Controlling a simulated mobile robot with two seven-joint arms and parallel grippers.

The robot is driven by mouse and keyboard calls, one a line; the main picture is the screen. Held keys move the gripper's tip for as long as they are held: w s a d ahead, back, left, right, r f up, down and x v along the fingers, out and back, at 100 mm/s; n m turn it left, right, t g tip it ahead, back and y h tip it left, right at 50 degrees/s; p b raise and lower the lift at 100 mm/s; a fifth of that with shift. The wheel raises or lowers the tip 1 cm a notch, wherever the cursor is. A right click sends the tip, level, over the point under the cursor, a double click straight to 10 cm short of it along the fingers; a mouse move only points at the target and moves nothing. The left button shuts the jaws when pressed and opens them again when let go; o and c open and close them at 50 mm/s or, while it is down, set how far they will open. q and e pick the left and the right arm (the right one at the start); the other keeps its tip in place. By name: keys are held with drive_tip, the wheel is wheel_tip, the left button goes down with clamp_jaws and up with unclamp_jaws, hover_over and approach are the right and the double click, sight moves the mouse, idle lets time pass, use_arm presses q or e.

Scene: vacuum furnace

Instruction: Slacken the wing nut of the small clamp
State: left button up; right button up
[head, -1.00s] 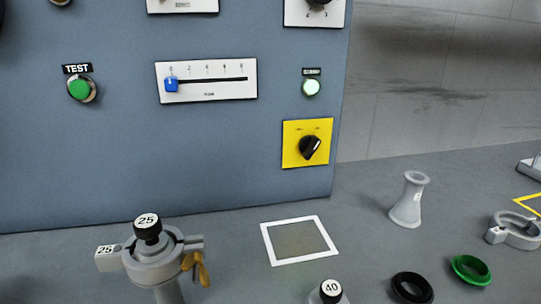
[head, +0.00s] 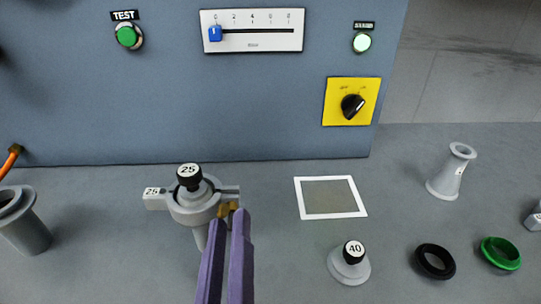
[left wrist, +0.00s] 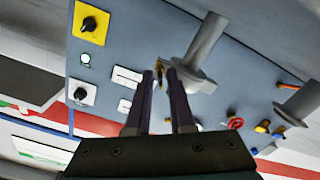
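The small clamp (head: 194,207) is a grey ring marked 25 around a grey pipe joint, with a black-knobbed cap (head: 189,178) on top. Its brass wing nut (head: 228,209) is at the clamp's right front, partly hidden by my fingers. My left gripper (head: 231,216) reaches up from below with two purple fingers, its tips at the wing nut. In the left wrist view the brass wing nut (left wrist: 159,73) shows between the fingertips, with a narrow gap; contact is unclear. The grey pipe (left wrist: 207,40) stands just right of them. My right gripper is not in view.
A blue-grey panel (head: 270,110) rises behind. A cap marked 40 (head: 350,265), a black ring (head: 435,261), a green ring (head: 500,253) and a flared grey fitting (head: 452,172) stand right. A white-framed square (head: 331,197) is empty. A grey pipe (head: 24,222) stands left.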

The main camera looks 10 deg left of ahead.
use_arm(q)
clamp_jaws()
idle(0.4)
drive_tip(key=shift+n, duration=0.4)
drive_tip(key=n+b, duration=0.1)
drive_tip(key=n, duration=0.4)
drive_tip(key=shift+f+n, duration=0.1)
drive_tip(key=shift+n, duration=0.3)
drive_tip(key=n+b, duration=0.1)
drive_tip(key=n, duration=0.4)
drive_tip(key=shift+b, duration=0.35)
drive_tip(key=shift+n, duration=0.4)
unclamp_jaws()
